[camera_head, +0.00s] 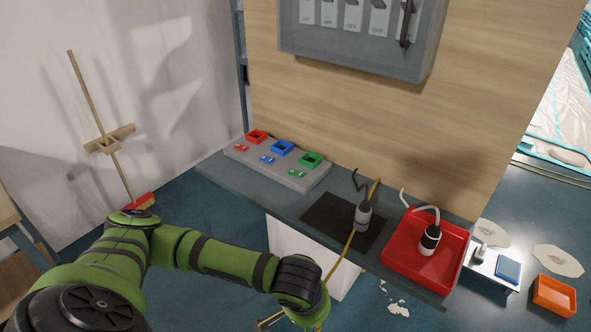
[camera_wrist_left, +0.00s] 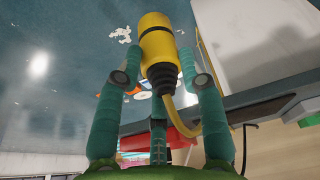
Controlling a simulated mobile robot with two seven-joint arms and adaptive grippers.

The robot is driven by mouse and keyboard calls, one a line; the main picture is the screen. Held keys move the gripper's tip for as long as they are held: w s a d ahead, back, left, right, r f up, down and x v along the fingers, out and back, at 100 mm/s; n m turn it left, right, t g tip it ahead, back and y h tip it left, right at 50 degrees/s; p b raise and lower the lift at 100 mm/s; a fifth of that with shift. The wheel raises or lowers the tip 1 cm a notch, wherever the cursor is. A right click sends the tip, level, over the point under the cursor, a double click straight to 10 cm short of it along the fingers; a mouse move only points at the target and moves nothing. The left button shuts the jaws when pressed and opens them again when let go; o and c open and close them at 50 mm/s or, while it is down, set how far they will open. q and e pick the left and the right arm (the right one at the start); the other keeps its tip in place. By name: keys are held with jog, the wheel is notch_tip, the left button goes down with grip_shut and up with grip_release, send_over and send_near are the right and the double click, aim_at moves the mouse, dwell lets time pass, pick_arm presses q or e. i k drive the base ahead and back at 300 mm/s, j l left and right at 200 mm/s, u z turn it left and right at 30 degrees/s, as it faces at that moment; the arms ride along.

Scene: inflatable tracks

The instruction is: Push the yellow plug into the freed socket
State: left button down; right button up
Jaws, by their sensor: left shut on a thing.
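The yellow plug (camera_wrist_left: 156,35) is between the teal fingers of my left gripper (camera_wrist_left: 160,62) in the left wrist view. The gripper is shut on it, and its yellow cable (camera_wrist_left: 190,128) curves away from its black collar. In the head view, my left arm ends low in the middle, and the plug cannot be made out. The yellow cable (camera_head: 350,238) crosses the bench edge there. A grey socket block (camera_head: 262,173) on the bench has a red socket (camera_head: 257,136), a blue socket (camera_head: 282,148) and a green socket (camera_head: 311,160). No plug shows in them. My right gripper is not in view.
A grey plug (camera_head: 362,214) stands on a black mat (camera_head: 318,212). A black-and-white plug (camera_head: 430,240) is in the red tray (camera_head: 456,262). A switch box (camera_head: 350,45) hangs on the wooden wall above. An orange bin (camera_head: 554,296) is at the far right.

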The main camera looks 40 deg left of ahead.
aim_at(287, 156)
jog(key=j+z, duration=0.9)
jog(key=k+j+z, duration=0.15)
jog(key=j+z, duration=0.15)
jog(key=z, duration=0.2)
jog(key=k+j, duration=0.2)
jog(key=j, duration=0.25)
jog(key=k+j+z, duration=0.15)
jog(key=j, duration=0.3)
jog(key=k+j, duration=0.25)
jog(key=j, duration=0.2)
jog(key=k+j+z, duration=0.15)
jog(key=j, duration=0.3)
jog(key=k, duration=0.1)
